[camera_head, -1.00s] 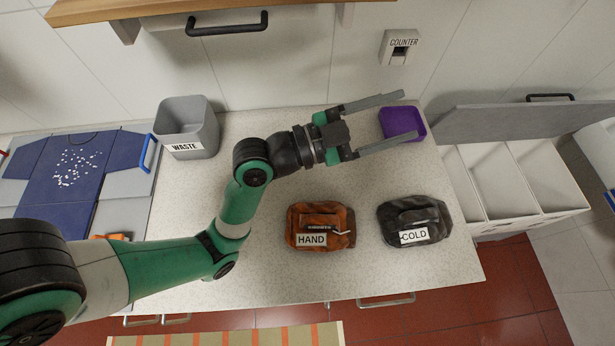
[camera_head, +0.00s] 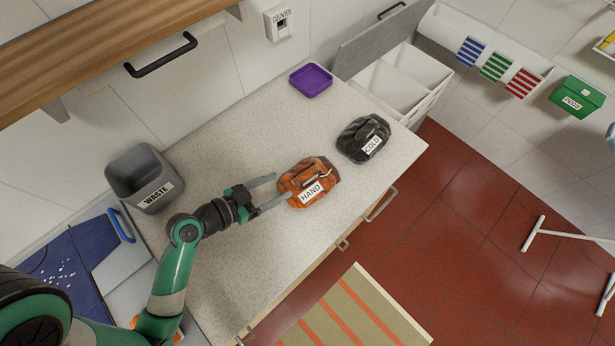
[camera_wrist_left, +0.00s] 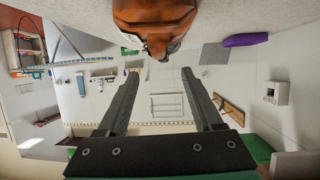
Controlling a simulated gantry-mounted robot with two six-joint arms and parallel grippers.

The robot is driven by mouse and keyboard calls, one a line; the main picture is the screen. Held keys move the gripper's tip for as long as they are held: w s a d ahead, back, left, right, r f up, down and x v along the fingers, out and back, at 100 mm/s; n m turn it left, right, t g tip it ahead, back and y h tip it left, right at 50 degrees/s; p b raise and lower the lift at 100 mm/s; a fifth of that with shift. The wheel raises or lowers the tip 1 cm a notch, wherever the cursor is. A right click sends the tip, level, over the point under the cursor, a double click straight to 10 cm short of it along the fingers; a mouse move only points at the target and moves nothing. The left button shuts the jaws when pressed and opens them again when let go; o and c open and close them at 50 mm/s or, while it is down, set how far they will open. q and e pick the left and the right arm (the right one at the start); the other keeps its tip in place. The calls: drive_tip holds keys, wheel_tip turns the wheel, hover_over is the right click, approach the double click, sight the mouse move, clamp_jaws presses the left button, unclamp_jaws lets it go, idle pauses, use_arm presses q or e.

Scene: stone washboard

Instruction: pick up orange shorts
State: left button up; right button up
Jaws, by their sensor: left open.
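A folded orange cloth bundle with a HAND label (camera_head: 321,183) lies on the counter; I take it for the orange shorts, though its shape does not make this certain. My left gripper (camera_head: 282,188) is open, with its fingertips close to the bundle's left side and pointing at it. Whether they touch cannot be told in the head view. In the left wrist view the orange bundle (camera_wrist_left: 155,22) shows at the top, beyond the open, empty fingers. Another orange piece (camera_head: 165,324) shows at the lower left, partly hidden by my left arm. My right gripper is out of view.
A dark bundle labelled COLD (camera_head: 362,138) lies right of the orange one. A purple tray (camera_head: 311,80) is at the back and a grey WASTE bin (camera_head: 143,177) at the left. The pale counter (camera_head: 225,135) is clear behind the gripper. A blue garment (camera_head: 62,268) lies lower left.

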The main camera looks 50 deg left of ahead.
sight(304, 175)
use_arm(q)
drive_tip(key=shift+w+d+f+b, duration=0.15)
drive_tip(key=shift+w+f+b, duration=0.55)
drive_tip(key=shift+w+b, duration=0.1)
drive_tip(key=x, duration=0.3)
drive_tip(key=shift+w+r, duration=0.25)
drive_tip(key=shift+w, duration=0.2)
drive_tip(key=shift+x, duration=2.75)
drive_tip(key=shift+r, duration=0.1)
clamp_jaws()
